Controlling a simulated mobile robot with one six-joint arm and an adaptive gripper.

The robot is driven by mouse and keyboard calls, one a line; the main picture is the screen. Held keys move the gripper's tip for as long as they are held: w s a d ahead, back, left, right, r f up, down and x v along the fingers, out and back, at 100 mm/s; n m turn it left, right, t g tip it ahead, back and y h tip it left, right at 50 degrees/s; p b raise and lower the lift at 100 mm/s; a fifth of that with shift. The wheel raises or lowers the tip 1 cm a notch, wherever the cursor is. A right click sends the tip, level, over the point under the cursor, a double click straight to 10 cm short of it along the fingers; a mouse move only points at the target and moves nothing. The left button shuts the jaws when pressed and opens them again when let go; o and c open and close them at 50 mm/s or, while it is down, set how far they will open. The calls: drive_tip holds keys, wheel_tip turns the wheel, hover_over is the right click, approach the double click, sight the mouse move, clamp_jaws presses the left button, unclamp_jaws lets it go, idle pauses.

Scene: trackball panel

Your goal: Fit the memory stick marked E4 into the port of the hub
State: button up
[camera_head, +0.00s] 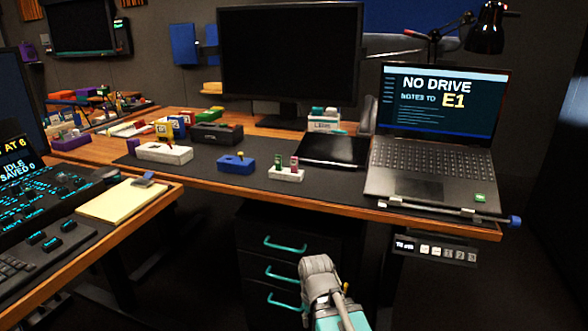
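A small white tray (286,176) stands on the dark desk mat and holds a green-topped stick (279,161) and a pink-and-green stick (294,162), both upright. Their markings are too small to read, so I cannot tell which stick is E4. A slim grey bar (430,208) lies along the front edge of the laptop; I cannot tell whether it is the hub, and no port can be made out. Part of my own arm shows at the bottom centre, in front of the drawers and apart from the desk. No gripper fingers can be made out.
The open laptop (436,158) reads "NO DRIVE" and "NOTES TO E1". A black pad (335,150), a blue block (237,163) and a white block (164,153) lie near the tray. A blue knob (515,221) juts from the desk's right corner. Teal-handled drawers (285,243) stand below.

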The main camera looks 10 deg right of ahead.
drive_tip(key=shift+o, duration=1)
wheel_tip(320, 180, up, 49)
drive_tip(key=m+p, duration=2.4)
drive_tip(key=p, duration=2.5)
hover_over(294, 167)
drive_tip(key=shift+w+d, duration=0.15)
drive_tip(key=shift+d, duration=0.1)
drive_tip(key=shift+f, duration=0.2)
wheel_tip(294, 167, down, 8)
drive_tip(key=b, duration=0.8)
drive_tip(key=shift+f+b, duration=0.2)
drive_tip(key=shift+b, duration=0.2)
